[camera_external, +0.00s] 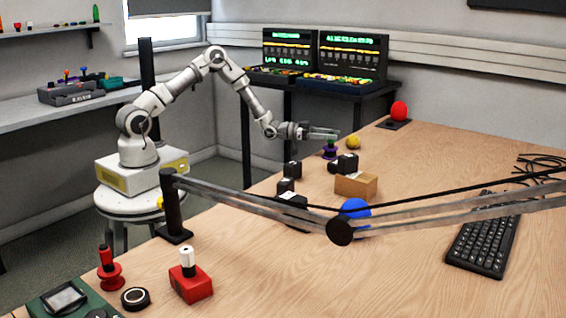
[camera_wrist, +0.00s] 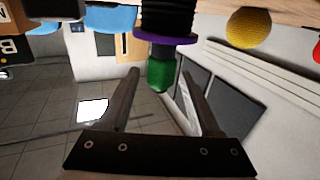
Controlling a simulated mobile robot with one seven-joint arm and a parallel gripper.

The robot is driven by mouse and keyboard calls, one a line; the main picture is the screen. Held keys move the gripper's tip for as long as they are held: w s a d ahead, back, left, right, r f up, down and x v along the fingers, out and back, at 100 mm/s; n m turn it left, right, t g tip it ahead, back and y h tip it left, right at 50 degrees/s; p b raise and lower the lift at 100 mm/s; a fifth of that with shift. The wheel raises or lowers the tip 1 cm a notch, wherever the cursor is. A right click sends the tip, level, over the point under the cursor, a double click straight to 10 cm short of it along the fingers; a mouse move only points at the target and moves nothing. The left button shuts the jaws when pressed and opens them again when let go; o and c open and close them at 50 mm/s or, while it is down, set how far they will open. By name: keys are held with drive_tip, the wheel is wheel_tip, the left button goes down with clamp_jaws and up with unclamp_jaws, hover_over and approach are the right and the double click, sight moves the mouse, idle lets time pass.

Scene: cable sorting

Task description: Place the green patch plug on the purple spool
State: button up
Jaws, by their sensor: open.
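The green patch plug (camera_wrist: 161,76) stands on top of the purple spool (camera_wrist: 165,38), which has a dark core; the wrist view shows them upside down. In the external view the spool (camera_external: 329,154) stands on the far part of the table, with the small green plug (camera_external: 331,142) above it. My gripper (camera_external: 336,135) is open, stretched out level at the plug's height. In the wrist view the plug's top shows between the two fingers (camera_wrist: 159,74) with gaps on both sides. Neither finger visibly touches it.
A yellow ball (camera_external: 353,142) is close by on the right. Black boxes (camera_external: 347,163) and a cardboard box (camera_external: 356,186) stand nearer the camera. A keyboard (camera_external: 483,246) is at right.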

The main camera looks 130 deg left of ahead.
drive_tip(key=p+v, duration=0.1)
drive_tip(key=v, duration=0.8)
drive_tip(key=w+d+r+m+g+h, duration=0.1)
drive_tip(key=w+d+r+m+g, duration=0.15)
drive_tip(key=w+d+r, duration=0.45)
drive_tip(key=w+d+r+g, duration=0.15)
drive_tip(key=d+r, duration=0.25)
drive_tip(key=d, duration=0.4)
drive_tip(key=d+r+g, duration=0.3)
drive_tip(key=d+r, duration=0.1)
drive_tip(key=d, duration=0.4)
drive_tip(key=s+d+r+m+g+h, duration=0.2)
drive_tip(key=s+d+g+h, duration=0.2)
drive_tip(key=s+d, duration=1.8)
drive_tip(key=d+h, duration=0.1)
drive_tip(key=d, duration=0.3)
drive_tip(key=shift+h, duration=0.4)
drive_tip(key=shift+s+r, duration=0.1)
drive_tip(key=shift+r, duration=0.05)
wheel_tip(320, 180, up, 17)
drive_tip(key=p, duration=1.7)
drive_tip(key=shift+r+p, duration=0.25)
drive_tip(key=shift+p, duration=0.1)
